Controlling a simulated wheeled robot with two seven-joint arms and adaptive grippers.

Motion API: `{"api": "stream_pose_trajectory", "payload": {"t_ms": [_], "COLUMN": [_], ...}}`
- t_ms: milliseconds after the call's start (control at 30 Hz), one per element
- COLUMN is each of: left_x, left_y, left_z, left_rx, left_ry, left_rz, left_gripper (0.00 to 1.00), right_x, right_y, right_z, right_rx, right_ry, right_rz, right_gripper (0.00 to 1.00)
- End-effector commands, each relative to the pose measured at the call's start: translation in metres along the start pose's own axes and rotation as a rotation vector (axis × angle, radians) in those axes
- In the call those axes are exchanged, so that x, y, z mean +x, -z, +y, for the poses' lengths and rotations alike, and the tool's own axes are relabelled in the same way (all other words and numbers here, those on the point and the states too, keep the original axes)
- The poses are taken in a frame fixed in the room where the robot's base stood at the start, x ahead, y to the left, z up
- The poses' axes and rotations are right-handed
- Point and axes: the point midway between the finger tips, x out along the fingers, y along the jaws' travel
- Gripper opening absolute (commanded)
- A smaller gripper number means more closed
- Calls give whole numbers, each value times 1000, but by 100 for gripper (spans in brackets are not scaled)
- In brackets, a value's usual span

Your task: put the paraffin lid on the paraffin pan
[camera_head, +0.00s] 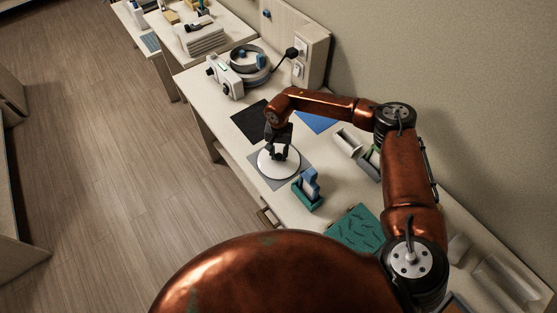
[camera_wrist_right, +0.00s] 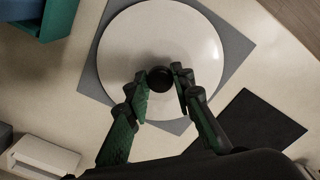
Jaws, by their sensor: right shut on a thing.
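The paraffin lid is a round white disc with a dark knob, over a grey mat in the head view (camera_head: 268,164). It fills the upper middle of the right wrist view (camera_wrist_right: 150,35). My right gripper (camera_head: 279,154) reaches down from above and is shut on the lid's knob; its fingers flank the dark knob (camera_wrist_right: 160,79) in the wrist view. Whether the lid touches the mat I cannot tell. My left gripper is not in view.
A black mat (camera_head: 251,121) lies between lid and pan. A teal holder with blue items (camera_head: 308,190) stands close to the lid's right. A socket panel (camera_head: 298,60) stands behind the pan.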

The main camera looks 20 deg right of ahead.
Motion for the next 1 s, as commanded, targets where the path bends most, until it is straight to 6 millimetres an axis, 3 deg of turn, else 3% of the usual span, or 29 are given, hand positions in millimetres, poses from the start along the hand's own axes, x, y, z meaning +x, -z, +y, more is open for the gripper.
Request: {"api": "stream_pose_trajectory", "payload": {"t_ms": [1000], "left_x": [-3], "left_y": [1], "left_z": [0], "left_rx": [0], "left_ry": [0], "left_rz": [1], "left_gripper": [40], "right_x": [-7], "right_y": [0], "right_z": [0], "right_rx": [0], "right_ry": [0], "right_rz": [0], "right_gripper": [0]}}
